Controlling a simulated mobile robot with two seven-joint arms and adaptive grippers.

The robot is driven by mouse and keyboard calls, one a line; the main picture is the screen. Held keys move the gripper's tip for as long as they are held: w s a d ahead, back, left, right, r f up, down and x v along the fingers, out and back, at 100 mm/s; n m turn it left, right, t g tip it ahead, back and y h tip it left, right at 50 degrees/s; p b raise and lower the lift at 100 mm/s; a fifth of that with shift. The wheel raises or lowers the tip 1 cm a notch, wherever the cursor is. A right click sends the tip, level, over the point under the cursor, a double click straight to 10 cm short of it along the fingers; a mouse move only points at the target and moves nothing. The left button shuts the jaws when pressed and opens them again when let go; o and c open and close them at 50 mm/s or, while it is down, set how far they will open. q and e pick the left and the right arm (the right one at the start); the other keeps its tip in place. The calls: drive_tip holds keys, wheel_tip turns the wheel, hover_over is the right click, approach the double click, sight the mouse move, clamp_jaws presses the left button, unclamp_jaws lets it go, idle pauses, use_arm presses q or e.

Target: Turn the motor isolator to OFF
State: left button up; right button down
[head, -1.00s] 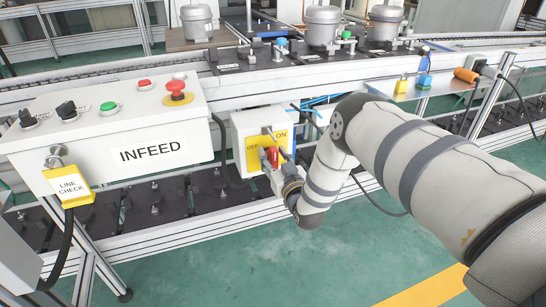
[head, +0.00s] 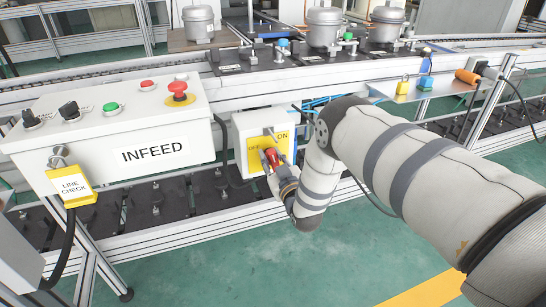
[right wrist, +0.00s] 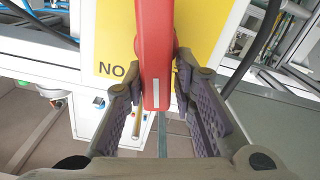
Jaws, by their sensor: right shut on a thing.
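The motor isolator is a white box (head: 240,125) with a yellow plate (head: 253,143) lettered OFF and ON. Its red handle (head: 271,157) is partly covered by my right gripper (head: 278,165), which is shut on it. In the right wrist view the red handle (right wrist: 155,50) stands upright in the picture between the two fingers of the right gripper (right wrist: 157,95). The lettering ON appears upside down to its left on the yellow plate (right wrist: 112,30). The OFF mark is hidden there. I cannot tell exactly which mark the handle points to. My left gripper is not in view.
The INFEED panel (head: 110,140) with buttons and a yellow LINE CHECK tag (head: 73,188) stands left of the isolator. A conveyor with grey compressors (head: 323,25) runs behind. A yellow padlock (head: 402,84) and orange-handled tool (head: 466,76) lie on a shelf at right.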

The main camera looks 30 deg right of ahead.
drive_tip(key=n, duration=0.3)
drive_tip(key=shift+a+f+n, duration=0.1)
drive_tip(key=shift+f+n, duration=0.05)
drive_tip(key=shift+n, duration=0.25)
drive_tip(key=n, duration=0.3)
drive_tip(key=shift+w+a+f+n, duration=0.15)
drive_tip(key=shift+a+f+n, duration=0.05)
drive_tip(key=shift+f+n, duration=0.1)
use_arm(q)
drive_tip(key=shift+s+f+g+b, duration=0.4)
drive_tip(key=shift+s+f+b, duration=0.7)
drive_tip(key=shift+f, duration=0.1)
use_arm(e)
drive_tip(key=n, duration=0.5)
drive_tip(key=f+n, duration=0.1)
drive_tip(key=n, duration=0.1)
drive_tip(key=shift+w+a, duration=0.15)
drive_tip(key=shift+a, duration=0.15)
drive_tip(key=shift+r+n, duration=0.15)
drive_tip(key=shift+n, duration=0.25)
drive_tip(key=c, duration=1.4)
unclamp_jaws()
drive_tip(key=shift+c, duration=0.2)
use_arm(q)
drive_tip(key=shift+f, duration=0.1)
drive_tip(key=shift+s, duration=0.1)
use_arm(e)
drive_tip(key=shift+f, duration=0.3)
